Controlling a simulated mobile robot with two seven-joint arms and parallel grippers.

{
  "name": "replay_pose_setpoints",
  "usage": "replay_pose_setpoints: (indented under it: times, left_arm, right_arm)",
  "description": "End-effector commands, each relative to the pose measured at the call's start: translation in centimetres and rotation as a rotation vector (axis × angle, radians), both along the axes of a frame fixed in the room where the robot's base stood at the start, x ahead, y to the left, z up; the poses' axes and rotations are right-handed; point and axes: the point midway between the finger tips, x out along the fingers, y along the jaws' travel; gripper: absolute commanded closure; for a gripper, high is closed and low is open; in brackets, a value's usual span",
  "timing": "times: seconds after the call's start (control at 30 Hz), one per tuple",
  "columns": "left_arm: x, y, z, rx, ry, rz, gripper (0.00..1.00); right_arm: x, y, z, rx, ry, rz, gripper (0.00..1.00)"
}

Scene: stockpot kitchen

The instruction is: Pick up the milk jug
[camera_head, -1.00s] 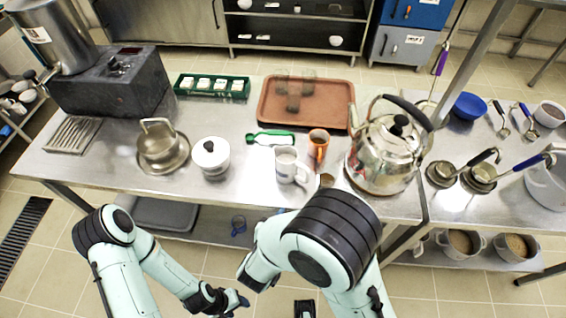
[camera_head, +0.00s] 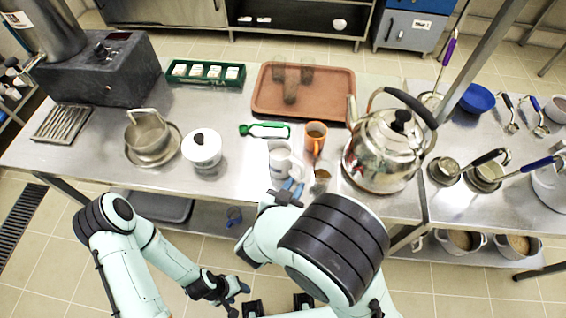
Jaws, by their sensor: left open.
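The light grey-white jug (camera_head: 279,158), which I take for the milk jug, stands upright on the steel counter near its front edge, with its handle at the right. My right gripper (camera_head: 292,187) is just in front of the jug's lower part, its bluish fingertips close to it. I cannot tell if they touch it, or how wide they are; my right arm hides part of the gripper. My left gripper (camera_head: 238,297) is open and empty, low in front of the counter and away from the jug.
An orange mug (camera_head: 315,139) and a small brown-filled cup (camera_head: 321,181) stand close to the jug's right, with a big kettle (camera_head: 382,158) beyond. A green-and-white bottle (camera_head: 265,130) lies behind it. A white lidded pot (camera_head: 202,151) stands to the left. A brown tray (camera_head: 325,104) lies behind.

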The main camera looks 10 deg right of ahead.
Motion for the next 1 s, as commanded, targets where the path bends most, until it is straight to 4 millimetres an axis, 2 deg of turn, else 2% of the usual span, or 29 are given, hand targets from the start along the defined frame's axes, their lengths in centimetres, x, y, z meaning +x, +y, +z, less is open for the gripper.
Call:
replay_pose_setpoints:
  times: [0.3, 0.6, 0.67, 0.7, 1.0]
  left_arm:
    - [0.0, 0.0, 0.0, 0.0, 0.0, 0.0, 0.46]
    - [0.0, 0.0, 0.0, 0.0, 0.0, 0.0, 0.46]
    - [0.0, 0.0, 0.0, 0.0, 0.0, 0.0, 0.46]
    - [0.0, 0.0, 0.0, 0.0, 0.0, 0.0, 0.46]
    - [0.0, 0.0, 0.0, 0.0, 0.0, 0.0, 0.46]
  right_arm:
    - [3.5, -2.3, -1.3, -0.001, 0.0, -0.002, 0.79]
    - [3.9, -2.5, -1.5, 0.0, 0.0, 0.0, 0.79]
    - [3.9, -2.5, -1.5, 0.0, 0.0, 0.0, 0.95]
    - [3.9, -2.5, -1.5, 0.0, 0.0, 0.0, 1.0]
    - [4.0, -2.5, -1.4, 0.0, -0.004, -0.001, 1.0]
